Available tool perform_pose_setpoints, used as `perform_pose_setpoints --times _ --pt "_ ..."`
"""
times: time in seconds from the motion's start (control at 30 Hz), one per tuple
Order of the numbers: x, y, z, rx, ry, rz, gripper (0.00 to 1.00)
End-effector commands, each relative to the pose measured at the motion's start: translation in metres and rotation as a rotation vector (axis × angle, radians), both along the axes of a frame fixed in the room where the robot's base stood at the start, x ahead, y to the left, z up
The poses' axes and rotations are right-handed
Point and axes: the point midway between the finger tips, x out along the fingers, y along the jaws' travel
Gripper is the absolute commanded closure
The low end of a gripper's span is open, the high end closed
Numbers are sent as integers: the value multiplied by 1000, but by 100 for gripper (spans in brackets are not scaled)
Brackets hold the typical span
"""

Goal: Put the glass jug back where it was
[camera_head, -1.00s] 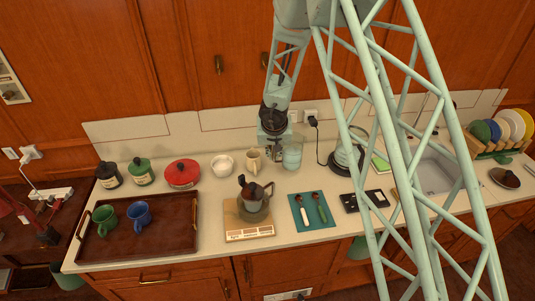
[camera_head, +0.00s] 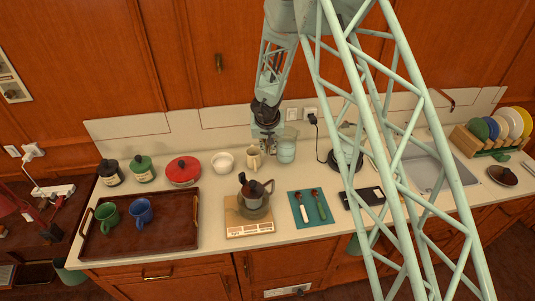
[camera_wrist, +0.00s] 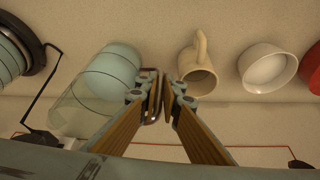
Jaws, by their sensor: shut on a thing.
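The glass jug (camera_head: 287,148) is near the back of the counter, just right of the cream mug (camera_head: 254,158). It looks clear with pale blue-green contents. In the wrist view the jug (camera_wrist: 75,112) fills the left side, and its handle lies between my fingers. My gripper (camera_head: 268,150) is at the jug's left side; in the wrist view my gripper (camera_wrist: 160,98) is shut on the handle. I cannot tell whether the jug's base touches the counter.
A kettle (camera_head: 346,158) with a cord is to the right. A dark-lidded pot (camera_head: 254,197) sits on a scale (camera_head: 249,229) in front. A teal mat (camera_head: 325,216) holds utensils.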

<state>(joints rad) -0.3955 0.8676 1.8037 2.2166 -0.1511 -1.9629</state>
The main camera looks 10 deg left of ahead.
Motion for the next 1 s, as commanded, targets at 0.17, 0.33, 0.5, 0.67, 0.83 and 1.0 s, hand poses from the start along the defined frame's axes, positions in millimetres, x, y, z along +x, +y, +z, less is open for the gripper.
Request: perform_pose_setpoints --times 0.17,0.33,0.5,0.67,0.83,1.0 --pt "4 3 -5 0 0 1 100" --pt "3 3 -17 0 0 1 100" --pt "3 3 -28 1 0 1 100" --pt "4 3 -34 1 0 1 100" --pt "4 4 -35 1 -1 1 100" --pt "4 3 -35 1 -1 1 100"
